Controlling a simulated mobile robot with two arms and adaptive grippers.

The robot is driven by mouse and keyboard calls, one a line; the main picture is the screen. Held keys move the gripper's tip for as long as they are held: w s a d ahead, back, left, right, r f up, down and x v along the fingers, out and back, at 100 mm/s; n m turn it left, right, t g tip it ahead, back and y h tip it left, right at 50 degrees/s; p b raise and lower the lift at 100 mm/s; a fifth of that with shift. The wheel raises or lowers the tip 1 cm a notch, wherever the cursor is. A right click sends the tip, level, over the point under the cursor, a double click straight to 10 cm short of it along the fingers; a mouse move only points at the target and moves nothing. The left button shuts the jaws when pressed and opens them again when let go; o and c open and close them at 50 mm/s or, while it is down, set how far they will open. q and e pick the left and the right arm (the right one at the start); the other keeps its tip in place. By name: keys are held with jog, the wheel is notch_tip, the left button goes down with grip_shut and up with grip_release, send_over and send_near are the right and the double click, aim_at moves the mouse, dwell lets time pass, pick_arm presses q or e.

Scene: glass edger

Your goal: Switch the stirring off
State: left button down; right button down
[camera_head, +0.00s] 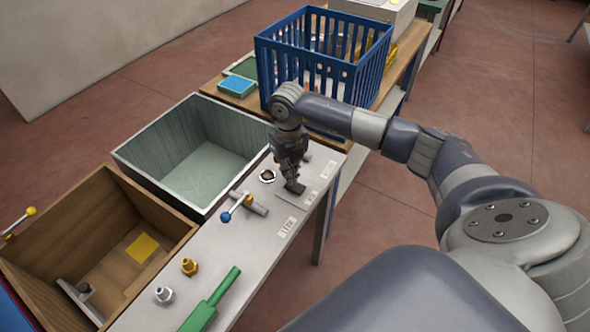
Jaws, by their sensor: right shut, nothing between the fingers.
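My right gripper (294,187) points down at the far end of the pale grey panel (245,235), shut and empty. Its dark fingertips are at or just above the panel surface; I cannot tell whether they touch. The gripper hides the panel behind it, and no part is clearly recognisable as the stirring switch. A round dark fitting with a light rim (267,176) is just left of the fingertips. Small labels run along the panel's right edge, one of them nearest the front (287,227); their text is too small to read. My left gripper is out of view.
A blue-ball lever (226,217), brass fitting (189,266), silver fitting (164,295) and green tool (212,303) are on the panel. Left are a grey tank (150,155) and wooden box (60,225). A blue crate (283,88) stands behind my right arm.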

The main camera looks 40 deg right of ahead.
jog(key=shift+f+b, duration=0.85)
jog(key=shift+f, duration=0.25)
jog(key=shift+s+r, duration=0.1)
jog(key=shift+r, duration=0.05)
dwell(0.4)
jog(key=shift+r+p, duration=2.1)
jog(key=shift+r, duration=0.85)
